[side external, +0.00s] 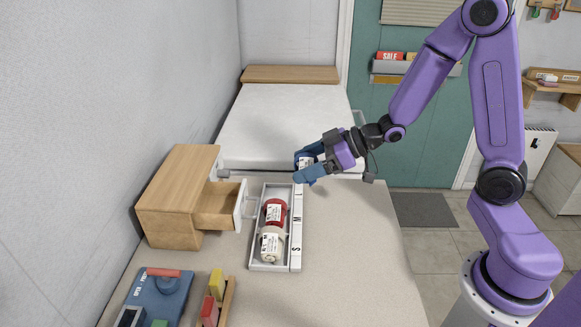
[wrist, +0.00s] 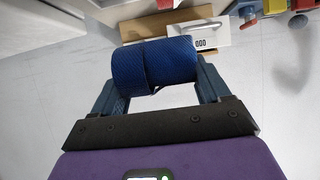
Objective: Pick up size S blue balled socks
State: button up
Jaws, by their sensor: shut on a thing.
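The blue balled socks (wrist: 153,65) are a dark blue ribbed roll held between the two fingers of my gripper (side external: 308,169). The fingers are shut on either side of the socks. In the side view the blue socks (side external: 305,161) show partly, with a white label, and are held above the far end of the tray. The size letter on their label is not readable.
A grey tray (side external: 296,235) marked S, M, L holds red balled socks (side external: 275,211) and white balled socks (side external: 271,245). Left of it is a wooden cabinet (side external: 176,185) with its drawer (side external: 217,205) open. The counter (side external: 350,250) right of the tray is clear.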

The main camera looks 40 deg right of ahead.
jog(key=shift+s+d+r, duration=0.15)
jog(key=shift+s+r, duration=0.25)
jog(key=shift+s, duration=0.45)
jog(key=shift+s+d+r, duration=0.1)
jog(key=shift+s+r, duration=0.25)
jog(key=shift+s, duration=0.5)
jog(key=shift+s+d+r, duration=0.15)
jog(key=shift+s+r, duration=0.25)
jog(key=shift+s, duration=0.45)
